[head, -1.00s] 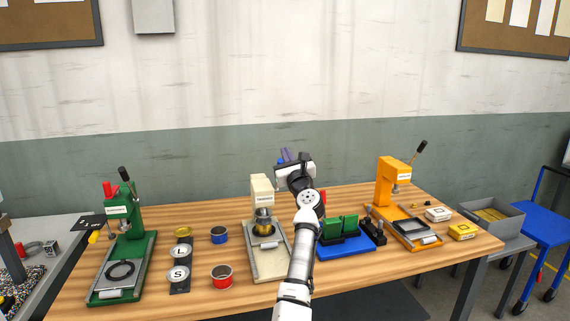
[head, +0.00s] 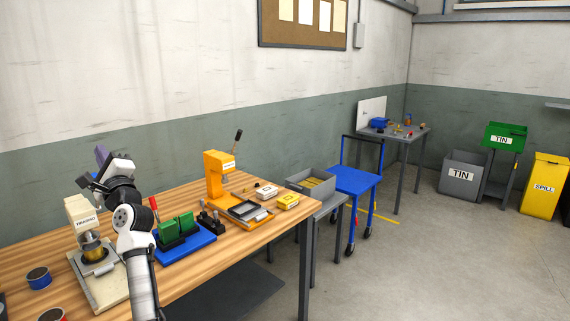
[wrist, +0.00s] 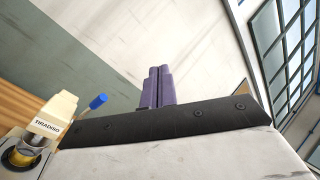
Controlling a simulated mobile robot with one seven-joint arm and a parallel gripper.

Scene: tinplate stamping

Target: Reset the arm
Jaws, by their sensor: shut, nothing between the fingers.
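My arm stands raised over the wooden workbench (head: 35,262) in the head view. My gripper (head: 101,155) is at its upper end, above and just right of the cream press (head: 82,212). In the wrist view my gripper's purple fingers (wrist: 158,86) are together with nothing between them, against the wall. The cream press also shows at the lower left of the wrist view (wrist: 55,112), with a brass-coloured piece (wrist: 22,154) under its head. My forearm hides part of the bench right of the cream press.
A blue base with green blocks (head: 178,227) sits right of my arm. Beyond it are an orange press (head: 213,178), small boxes (head: 288,201) and a grey bin (head: 312,181). A blue cart (head: 354,180) stands on the open floor. A blue-banded tin (head: 38,278) is at left.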

